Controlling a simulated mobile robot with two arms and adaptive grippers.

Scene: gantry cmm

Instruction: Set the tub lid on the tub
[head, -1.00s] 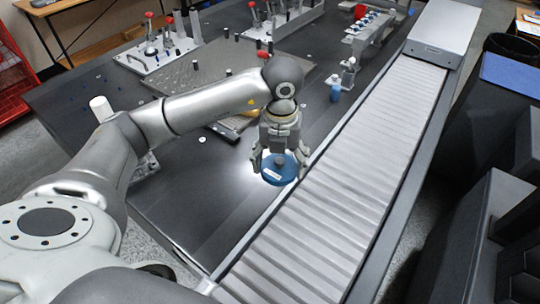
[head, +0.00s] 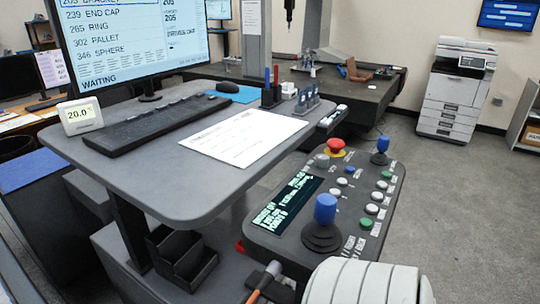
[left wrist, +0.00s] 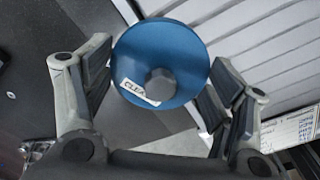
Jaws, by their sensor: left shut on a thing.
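The tub lid (left wrist: 160,45) is a round blue disc with a grey knob and a white label, of which "CLEA" is readable. It shows in the left wrist view, between the two fingers of my left gripper (left wrist: 160,78). The gripper is shut on the lid, with one finger on each side. The knob faces the camera. My left gripper and the lid are outside the current head view. I see no tub in the current frames. My right gripper is not in view.
The left wrist view shows pale roller slats (left wrist: 265,40) beyond the lid and a dark surface (left wrist: 35,50) at left. The head view shows a desk (head: 180,185) with a monitor (head: 130,40), a button panel (head: 285,235) and a printer (head: 455,90); open floor lies at right.

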